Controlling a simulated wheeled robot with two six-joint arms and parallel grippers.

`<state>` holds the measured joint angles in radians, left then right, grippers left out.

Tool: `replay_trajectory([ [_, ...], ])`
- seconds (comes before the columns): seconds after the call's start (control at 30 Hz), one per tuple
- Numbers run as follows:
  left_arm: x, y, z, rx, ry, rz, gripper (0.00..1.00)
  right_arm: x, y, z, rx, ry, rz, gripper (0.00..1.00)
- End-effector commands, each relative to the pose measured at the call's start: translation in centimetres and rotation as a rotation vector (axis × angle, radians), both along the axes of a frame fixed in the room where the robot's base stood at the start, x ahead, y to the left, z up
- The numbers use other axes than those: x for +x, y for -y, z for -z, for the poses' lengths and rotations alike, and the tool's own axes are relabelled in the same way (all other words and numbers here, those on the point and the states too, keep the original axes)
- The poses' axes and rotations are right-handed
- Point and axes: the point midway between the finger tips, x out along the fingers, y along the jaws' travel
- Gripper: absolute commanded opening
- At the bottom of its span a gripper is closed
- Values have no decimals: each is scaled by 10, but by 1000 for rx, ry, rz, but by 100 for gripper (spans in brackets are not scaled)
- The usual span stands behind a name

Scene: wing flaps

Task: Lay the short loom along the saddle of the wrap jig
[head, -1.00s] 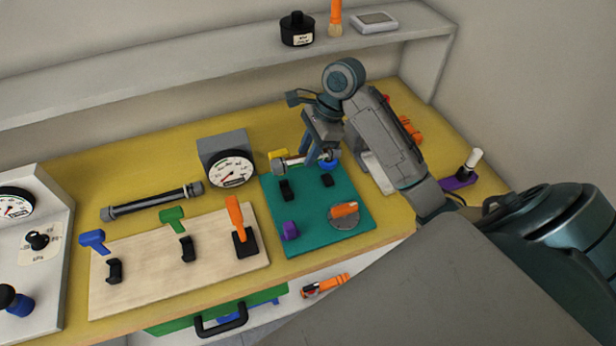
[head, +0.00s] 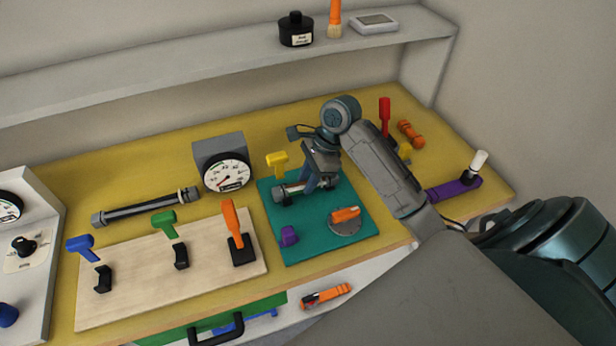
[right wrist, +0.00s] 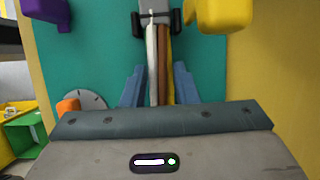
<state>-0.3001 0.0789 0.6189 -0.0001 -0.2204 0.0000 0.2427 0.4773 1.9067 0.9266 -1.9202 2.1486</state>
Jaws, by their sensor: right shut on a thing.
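The short loom (head: 287,191) is a short bundle with a grey end, over the back part of the teal wrap jig (head: 304,243). The right wrist view shows its white, brown and yellow wires (right wrist: 158,60) running lengthwise between my fingers. My right gripper (head: 311,186) is shut on it, low over the jig. At the far end, black saddle prongs (right wrist: 137,23) stand on either side of the loom's grey end. I cannot tell whether the loom touches the saddle bottom. The near saddle is hidden by the gripper. My left gripper is out of view.
A yellow clamp (head: 277,160) stands at the jig's back left, close to the loom. A purple knob (head: 289,236) and a round disc with an orange handle (head: 345,221) are at the front. A long loom (head: 146,207), gauge (head: 224,165) and wooden board (head: 140,285) lie left.

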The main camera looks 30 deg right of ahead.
Motion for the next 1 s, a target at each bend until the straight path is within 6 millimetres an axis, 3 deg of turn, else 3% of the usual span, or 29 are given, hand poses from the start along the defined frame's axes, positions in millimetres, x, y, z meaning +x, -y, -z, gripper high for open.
replay_trajectory([
  [0.03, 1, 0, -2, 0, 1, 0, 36, 0, 0, 0, 0, -1, 1, 31],
  [0.13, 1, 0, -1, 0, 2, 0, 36, 0, 0, 1, 0, -1, 1, 48],
  [0.5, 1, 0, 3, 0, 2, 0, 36, 0, 1, -3, -1, 2, 0, 48],
  [1.0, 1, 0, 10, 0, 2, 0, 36, -8, 37, -92, -3, 3, 2, 48],
])
